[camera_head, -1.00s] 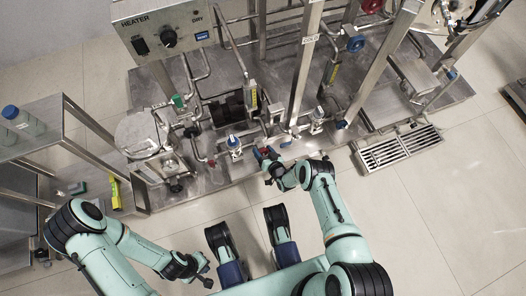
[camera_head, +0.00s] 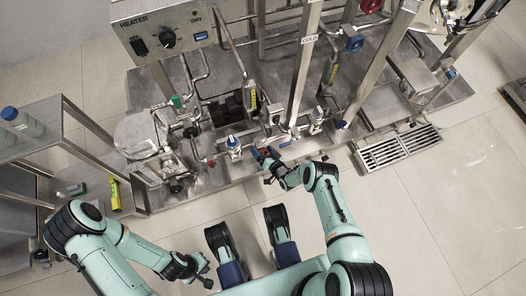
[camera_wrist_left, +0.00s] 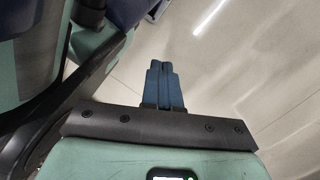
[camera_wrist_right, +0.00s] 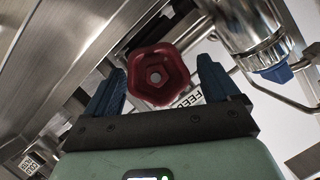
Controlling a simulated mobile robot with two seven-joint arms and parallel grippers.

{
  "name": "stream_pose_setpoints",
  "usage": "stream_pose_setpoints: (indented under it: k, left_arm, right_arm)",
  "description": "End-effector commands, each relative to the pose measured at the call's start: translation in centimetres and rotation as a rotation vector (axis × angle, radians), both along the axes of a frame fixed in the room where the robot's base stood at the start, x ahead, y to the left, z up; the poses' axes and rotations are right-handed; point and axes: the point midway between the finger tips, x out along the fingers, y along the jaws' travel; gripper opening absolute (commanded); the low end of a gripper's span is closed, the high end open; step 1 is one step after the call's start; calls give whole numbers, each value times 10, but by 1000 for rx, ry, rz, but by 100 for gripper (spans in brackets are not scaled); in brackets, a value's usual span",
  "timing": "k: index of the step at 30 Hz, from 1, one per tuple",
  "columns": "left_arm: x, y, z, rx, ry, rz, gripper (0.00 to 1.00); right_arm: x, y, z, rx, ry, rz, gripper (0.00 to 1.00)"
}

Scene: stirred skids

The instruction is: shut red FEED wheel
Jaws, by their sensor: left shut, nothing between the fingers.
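The red FEED wheel (camera_wrist_right: 157,76) shows large in the right wrist view, a lobed handwheel with a hole at its middle. A label reading FEED (camera_wrist_right: 188,100) sits just behind it. My right gripper (camera_wrist_right: 163,85) is open, with one blue finger on each side of the wheel; I cannot tell whether they touch it. In the head view the right gripper (camera_head: 264,155) is at the low front edge of the skid, with the red wheel partly hidden there. My left gripper (camera_wrist_left: 166,85) is shut and empty over bare floor; in the head view it is low at the left (camera_head: 203,274).
A blue-capped valve (camera_head: 234,143) stands just left of the right gripper. Another dark red wheel (camera_head: 371,5) and a blue one (camera_head: 355,43) are higher at the back. A heater box (camera_head: 165,30) is at upper left. A floor grate (camera_head: 397,148) lies at right.

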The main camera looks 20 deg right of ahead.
Motion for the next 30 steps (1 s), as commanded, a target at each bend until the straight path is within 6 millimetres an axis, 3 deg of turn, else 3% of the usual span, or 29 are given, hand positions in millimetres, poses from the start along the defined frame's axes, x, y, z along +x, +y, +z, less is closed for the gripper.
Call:
stream_pose_setpoints:
  k: [11,24,30]
  left_arm:
    - [5,-1,3,1,-18,-2,0]
    - [82,-10,54,17,-273,-25,0]
    - [104,-13,71,22,-346,-28,0]
  right_arm:
    - [-8,-1,0,-1,7,2,88]
    - [-88,-22,32,1,6,0,88]
    - [-115,-29,41,0,3,1,88]
